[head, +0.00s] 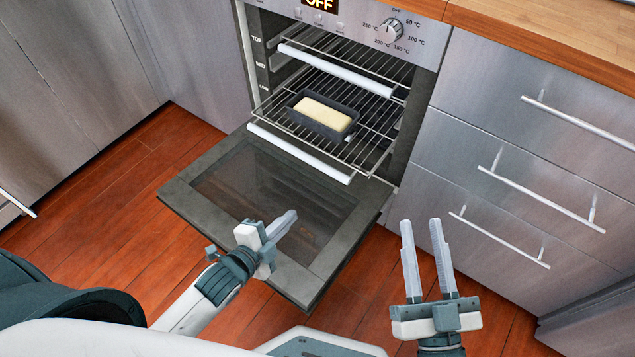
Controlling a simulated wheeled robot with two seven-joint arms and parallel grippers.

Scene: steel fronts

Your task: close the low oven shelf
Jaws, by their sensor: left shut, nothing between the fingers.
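The oven (232,90) stands open, with its glass door (335,215) folded down. A low wire shelf (365,150) is pulled out over the inner edge of the door, with a white bar (300,153) along its front. A dark loaf pan (322,122) with a pale block in it sits on the wire shelf area. My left gripper (290,217) is shut and empty, over the door and in front of the shelf bar, apart from the bar. My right gripper (420,222) is open and empty, right of the door, in front of the drawers.
A higher shelf with a white front bar (335,68) sits further back in the oven. Steel drawers with bar handles (540,200) stand on the right, and steel cupboard fronts (75,60) on the left. Wooden floor (130,190) is clear left of the door.

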